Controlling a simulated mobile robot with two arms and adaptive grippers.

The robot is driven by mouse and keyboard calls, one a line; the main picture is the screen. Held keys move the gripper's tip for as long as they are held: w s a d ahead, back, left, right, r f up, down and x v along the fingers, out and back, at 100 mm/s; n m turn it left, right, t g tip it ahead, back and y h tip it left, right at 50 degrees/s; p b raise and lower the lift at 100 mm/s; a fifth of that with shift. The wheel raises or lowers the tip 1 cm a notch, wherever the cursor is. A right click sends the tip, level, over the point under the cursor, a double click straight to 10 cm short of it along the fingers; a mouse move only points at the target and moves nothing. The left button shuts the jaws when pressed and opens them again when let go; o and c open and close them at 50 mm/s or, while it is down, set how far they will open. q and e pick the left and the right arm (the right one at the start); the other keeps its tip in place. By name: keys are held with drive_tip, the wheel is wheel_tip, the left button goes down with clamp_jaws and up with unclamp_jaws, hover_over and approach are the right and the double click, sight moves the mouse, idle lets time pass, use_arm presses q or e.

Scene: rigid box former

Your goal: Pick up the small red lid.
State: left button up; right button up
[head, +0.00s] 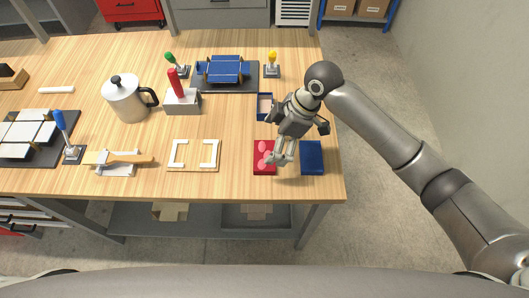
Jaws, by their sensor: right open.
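A small flat red piece (262,168), which looks like the red lid, lies near the front edge of the wooden table, right of centre. Lighter pinkish rounded shapes show on its top. My right gripper (281,159) points down at its right side, with open fingers that overlap its right edge in the picture. I cannot tell whether the fingertips touch it or hover above it. The gripper holds nothing that I can see. My left gripper is out of view.
A dark blue flat piece (312,158) lies just right of the red one. A board with white corner brackets (194,168) lies to the left.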

sight(265, 155)
drive_tip(key=shift+w+a+f, duration=0.1)
drive_tip(key=shift+a+f, duration=0.15)
drive_tip(key=shift+f, duration=0.45)
drive_tip(key=p+x, duration=0.1)
drive_tip(key=x, duration=0.3)
drive_tip(key=shift+s+d+f+p, duration=0.15)
drive_tip(key=shift+s+f+p, duration=0.05)
drive_tip(key=shift+p, duration=0.2)
drive_tip(key=shift+f, duration=0.35)
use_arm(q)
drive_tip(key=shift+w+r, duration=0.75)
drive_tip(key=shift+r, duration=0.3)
use_arm(e)
drive_tip(key=shift+c, duration=0.3)
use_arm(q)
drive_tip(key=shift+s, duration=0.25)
use_arm(e)
drive_tip(key=c, duration=0.6)
